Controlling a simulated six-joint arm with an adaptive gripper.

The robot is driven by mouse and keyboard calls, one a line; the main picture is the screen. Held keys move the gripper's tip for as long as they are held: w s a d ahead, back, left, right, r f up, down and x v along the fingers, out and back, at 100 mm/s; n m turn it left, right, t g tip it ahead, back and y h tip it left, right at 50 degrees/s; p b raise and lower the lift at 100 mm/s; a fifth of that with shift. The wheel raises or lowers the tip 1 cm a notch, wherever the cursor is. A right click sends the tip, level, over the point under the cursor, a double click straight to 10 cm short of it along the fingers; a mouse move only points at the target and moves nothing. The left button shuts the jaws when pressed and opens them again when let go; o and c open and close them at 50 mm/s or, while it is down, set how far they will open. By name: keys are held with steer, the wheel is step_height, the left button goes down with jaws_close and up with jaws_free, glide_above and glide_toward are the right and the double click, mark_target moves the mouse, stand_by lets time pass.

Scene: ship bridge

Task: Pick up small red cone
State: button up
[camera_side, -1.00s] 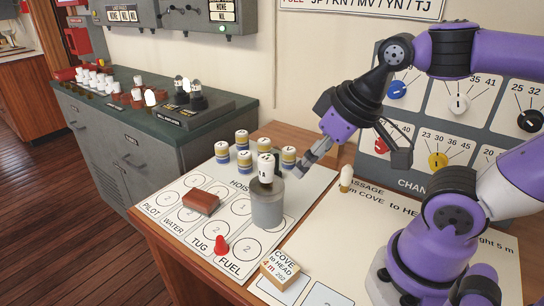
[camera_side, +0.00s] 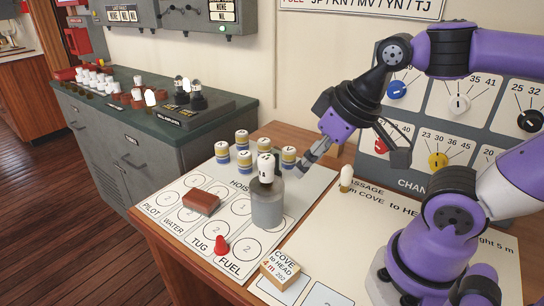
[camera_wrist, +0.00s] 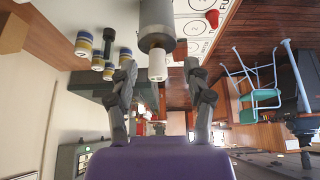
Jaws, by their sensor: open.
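The small red cone (camera_side: 221,246) stands upright on the white board near its front edge, by the TUG and FUEL labels. In the wrist view the red cone (camera_wrist: 212,18) shows at the top, right of the grey cylinder. My gripper (camera_side: 306,169) is open and empty, above the board behind and right of the grey cylinder, well away from the cone. In the wrist view its two fingers (camera_wrist: 158,78) are spread apart, with the white-topped piece showing between them.
A grey cylinder (camera_side: 267,205) with a white-topped piece (camera_side: 265,167) stands between my gripper and the cone. Several striped cylinders (camera_side: 244,159) stand behind it. A brown block (camera_side: 201,202) lies left, a lettered wooden block (camera_side: 281,269) right of the cone.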

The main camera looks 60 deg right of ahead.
mark_target(220, 237)
steer(key=w+a+f+n+y, duration=0.1)
steer(key=w+a+f+n, duration=0.2)
steer(key=w+a+f+n+g+y, duration=0.1)
steer(key=w+a+f+n, duration=0.2)
steer(key=f, duration=0.1)
steer(key=w+a+f+n+y, duration=0.2)
steer(key=w+a+f, duration=0.1)
steer(key=f, duration=0.1)
steer(key=shift+a+f+n, duration=0.15)
steer(key=shift+a+n, duration=0.15)
steer(key=shift+n, duration=0.1)
steer(key=shift+w+x, duration=0.2)
steer(key=shift+x, duration=2.65)
jaws_close()
